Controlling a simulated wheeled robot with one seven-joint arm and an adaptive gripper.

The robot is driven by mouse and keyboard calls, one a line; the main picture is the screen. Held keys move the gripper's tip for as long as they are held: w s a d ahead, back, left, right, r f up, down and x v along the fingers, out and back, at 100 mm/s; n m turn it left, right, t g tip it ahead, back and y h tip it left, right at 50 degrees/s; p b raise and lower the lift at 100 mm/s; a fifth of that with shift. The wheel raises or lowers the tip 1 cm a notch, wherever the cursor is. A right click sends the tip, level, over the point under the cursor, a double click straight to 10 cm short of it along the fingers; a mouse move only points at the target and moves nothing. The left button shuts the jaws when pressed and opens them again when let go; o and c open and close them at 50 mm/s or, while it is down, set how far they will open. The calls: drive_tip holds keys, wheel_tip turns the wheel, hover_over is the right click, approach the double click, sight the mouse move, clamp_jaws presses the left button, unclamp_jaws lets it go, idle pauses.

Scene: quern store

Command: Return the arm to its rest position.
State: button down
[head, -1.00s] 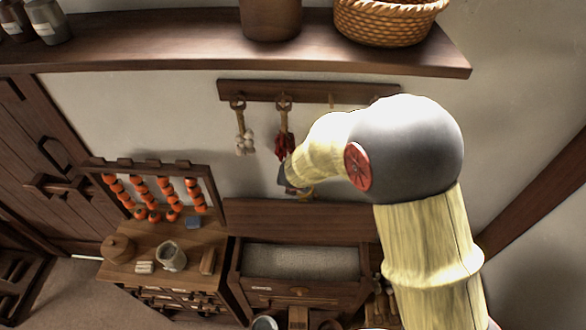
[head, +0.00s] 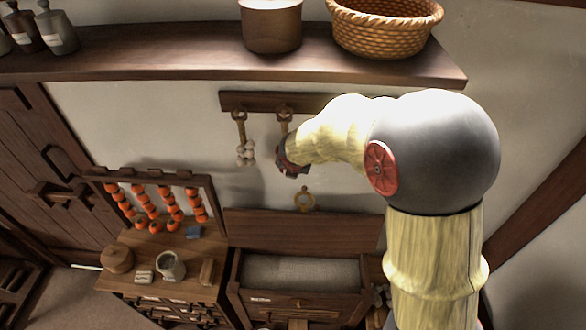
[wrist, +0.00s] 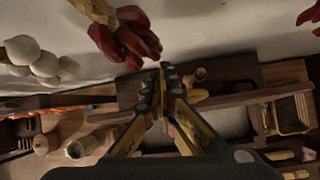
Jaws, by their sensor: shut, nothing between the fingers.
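My gripper (wrist: 163,80) shows in the wrist view with its two fingers shut together at the tips and nothing held. In the head view its dark end (head: 291,158) is in front of the wall, just below the peg rail (head: 262,101). The rest of my arm reaches in from the right and hides part of that rail. A red pepper bunch (wrist: 125,38) hangs close beside the fingertips in the wrist view. It is mostly hidden in the head view.
A garlic string (head: 244,150) hangs left of my gripper. Above is a shelf (head: 150,52) with a pot (head: 270,25) and a basket (head: 385,28).

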drive_tip(key=shift+w+r, duration=0.2)
drive_tip(key=shift+r, duration=0.05)
drive_tip(key=s+d+f+m+g+b, duration=0.15)
drive_tip(key=s+d+m+b, duration=0.25)
drive_tip(key=s+m, duration=0.45)
drive_tip(key=s+d+f+m+g+h+b, duration=0.1)
drive_tip(key=s+d+f+m+b, duration=0.15)
drive_tip(key=s+d+m, duration=0.4)
drive_tip(key=s+d+f+m+g+b, duration=0.1)
drive_tip(key=s+d+m+g+b, duration=0.1)
drive_tip(key=s+m+b, duration=0.55)
drive_tip(key=s+d+f+m+t+b, duration=0.2)
drive_tip(key=s+f+m+b, duration=0.3)
drive_tip(key=b, duration=0.5)
drive_tip(key=s+d+f+m+t+b, duration=0.1)
drive_tip(key=s+d+f+m+b, duration=0.4)
drive_tip(key=s+b, duration=0.4)
drive_tip(key=shift+s+d+f+m+t+y+b, duration=0.3)
drive_tip(key=shift+f+m+b, duration=0.25)
drive_tip(key=shift+f+b, duration=0.35)
